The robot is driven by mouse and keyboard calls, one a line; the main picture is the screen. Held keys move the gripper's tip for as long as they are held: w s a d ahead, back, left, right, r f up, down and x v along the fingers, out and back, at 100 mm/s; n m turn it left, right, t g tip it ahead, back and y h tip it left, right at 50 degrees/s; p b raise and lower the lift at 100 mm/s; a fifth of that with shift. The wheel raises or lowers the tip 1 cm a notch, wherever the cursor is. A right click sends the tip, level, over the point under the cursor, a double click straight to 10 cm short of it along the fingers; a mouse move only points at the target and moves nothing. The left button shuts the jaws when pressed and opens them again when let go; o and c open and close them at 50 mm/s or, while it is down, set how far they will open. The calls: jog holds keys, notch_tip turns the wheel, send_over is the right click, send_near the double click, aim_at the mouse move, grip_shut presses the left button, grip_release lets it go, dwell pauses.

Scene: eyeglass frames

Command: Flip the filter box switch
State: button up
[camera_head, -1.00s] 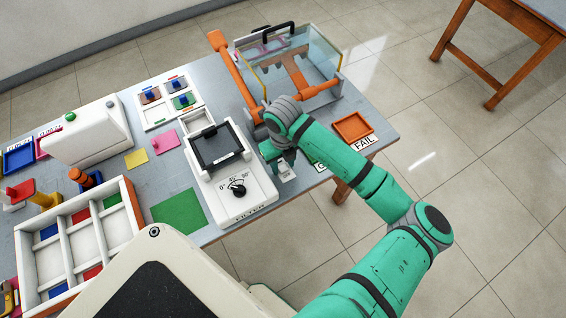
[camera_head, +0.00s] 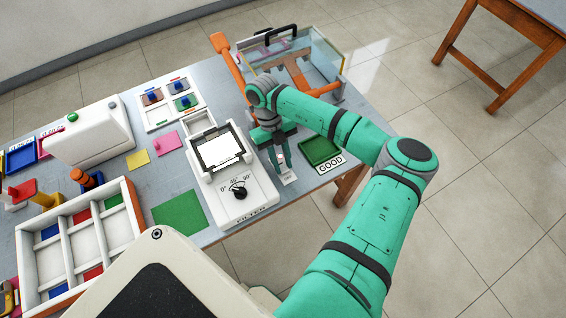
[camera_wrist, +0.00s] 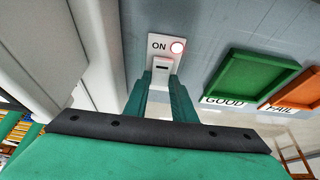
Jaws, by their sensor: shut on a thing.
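The filter box (camera_head: 243,205) is a white unit with an angle dial (camera_head: 238,190) and a screen (camera_head: 220,150) that glows white. Its small white switch plate (camera_head: 290,180) sits on the table just to its right. In the wrist view the switch plate (camera_wrist: 157,45) reads ON, with a lit round lamp (camera_wrist: 177,47) and a small switch (camera_wrist: 162,67) below. My gripper (camera_wrist: 162,80) points at this plate, its two green fingers close together at the switch, which they partly hide. In the head view my gripper (camera_head: 281,165) is just above the plate.
A green GOOD tray (camera_head: 320,151) lies right of the switch, with an orange FAIL tray (camera_wrist: 300,92) beyond it. A glass-walled case (camera_head: 290,55) stands behind. A divided white box (camera_head: 75,240) and white machine (camera_head: 90,130) stand at left.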

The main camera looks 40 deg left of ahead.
jog(key=shift+h, duration=0.3)
jog(key=o, duration=1.1)
jog(key=shift+c, duration=0.2)
jog(key=shift+a, duration=0.1)
jog(key=v, duration=1.1)
jog(key=shift+w+f, duration=0.1)
jog(key=shift+w, duration=0.05)
